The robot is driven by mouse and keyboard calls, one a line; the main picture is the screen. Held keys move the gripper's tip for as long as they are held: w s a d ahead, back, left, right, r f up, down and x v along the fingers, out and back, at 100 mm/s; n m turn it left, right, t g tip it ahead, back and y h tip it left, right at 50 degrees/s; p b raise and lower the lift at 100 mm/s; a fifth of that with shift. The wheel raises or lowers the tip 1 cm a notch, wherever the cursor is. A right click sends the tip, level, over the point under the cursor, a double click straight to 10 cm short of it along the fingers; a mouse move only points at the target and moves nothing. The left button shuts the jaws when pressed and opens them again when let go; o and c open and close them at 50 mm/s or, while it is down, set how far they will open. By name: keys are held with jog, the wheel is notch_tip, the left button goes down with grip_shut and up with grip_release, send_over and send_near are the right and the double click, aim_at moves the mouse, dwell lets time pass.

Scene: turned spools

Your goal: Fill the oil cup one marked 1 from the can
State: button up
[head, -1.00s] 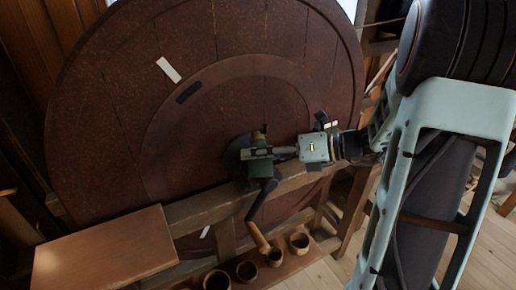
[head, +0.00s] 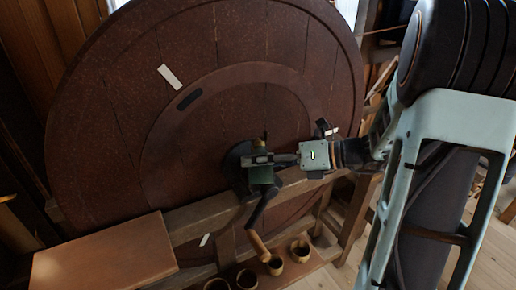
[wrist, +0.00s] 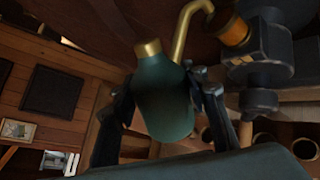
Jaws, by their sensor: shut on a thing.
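My gripper (wrist: 165,108) is shut on a green oil can (wrist: 163,95) with a brass cap, one finger on each side. The can leans slightly in the wrist view. Its curved brass spout (wrist: 181,35) rises and bends over to the right. The spout's tip is close to a brass oil cup (wrist: 236,32) on a dark bearing block (wrist: 265,65); I cannot tell whether it is over the cup. No number is readable on it. In the head view my gripper (head: 262,159) and the can (head: 262,176) are in front of the wheel's hub, and the cup is hard to separate there.
A large red-brown wheel (head: 110,130) fills the back. A wooden beam (head: 200,213) crosses in front of it, with a crank handle (head: 258,241) hanging below the hub. Several wooden pots (head: 299,250) stand on a low shelf. A wooden board (head: 105,255) is at lower left.

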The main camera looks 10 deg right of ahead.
jog(key=shift+s+a+r+n+t+y+b, duration=0.1)
jog(key=shift+s+r+n+t+y+b, duration=0.25)
jog(key=shift+n+b, duration=0.85)
jog(key=shift+s+r+n+t+y+b, duration=0.15)
jog(key=shift+s+r+n+t+b, duration=0.45)
jog(key=shift+b, duration=1.25)
jog(key=shift+s+a+r+n+t+y+b, duration=0.1)
jog(key=shift+s+r+n+t+y+b, duration=0.3)
jog(key=shift+n+b, duration=0.65)
jog(key=shift+s+r+n+t+y+b, duration=0.2)
jog(key=shift+r+n+t+b, duration=0.2)
jog(key=shift+b, duration=1.2)
notch_tip(320, 180, up, 9)
jog(key=p, duration=0.9)
jog(key=shift+r, duration=0.15)
